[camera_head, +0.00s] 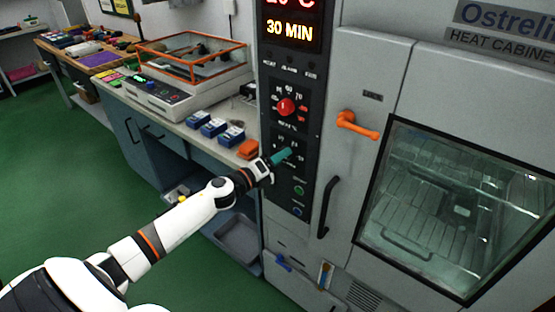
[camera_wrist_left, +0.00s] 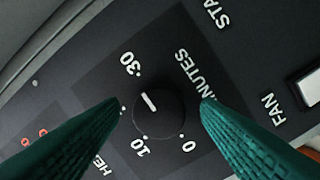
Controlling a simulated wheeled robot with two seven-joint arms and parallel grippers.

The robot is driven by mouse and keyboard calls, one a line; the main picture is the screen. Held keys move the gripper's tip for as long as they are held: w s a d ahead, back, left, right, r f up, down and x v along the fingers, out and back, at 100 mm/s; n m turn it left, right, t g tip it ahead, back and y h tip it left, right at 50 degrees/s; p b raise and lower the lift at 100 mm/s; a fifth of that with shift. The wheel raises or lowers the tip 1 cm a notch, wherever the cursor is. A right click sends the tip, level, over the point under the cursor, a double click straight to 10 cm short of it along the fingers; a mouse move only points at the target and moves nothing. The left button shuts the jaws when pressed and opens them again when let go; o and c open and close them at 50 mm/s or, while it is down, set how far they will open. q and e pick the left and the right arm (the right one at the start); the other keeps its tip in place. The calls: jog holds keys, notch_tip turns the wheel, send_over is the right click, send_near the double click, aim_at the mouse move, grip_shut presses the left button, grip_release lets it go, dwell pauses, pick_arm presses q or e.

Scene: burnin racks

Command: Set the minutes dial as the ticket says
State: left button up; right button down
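The minutes dial (camera_wrist_left: 165,118) is a round black knob on the dark panel. Its white mark points up-left in the left wrist view, between the printed 30 and the place where the left finger covers the scale. The 10 and 0 show below it. My left gripper (camera_wrist_left: 161,106) has its teal fingers apart, one on each side of the knob, with visible gaps. In the head view my left gripper (camera_head: 286,155) is at the cabinet's control panel (camera_head: 270,130) and hides this dial. The display (camera_head: 289,30) reads 30 MIN. I cannot identify a ticket.
A red knob (camera_head: 286,106) sits above my gripper. The heat cabinet has an orange handle (camera_head: 357,124), a black handle (camera_head: 328,207) and a glass door. Green floor is free below.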

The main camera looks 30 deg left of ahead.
pick_arm(q)
jog(key=b+v, duration=0.1)
jog(key=v, duration=1.1)
jog(key=shift+b, duration=0.4)
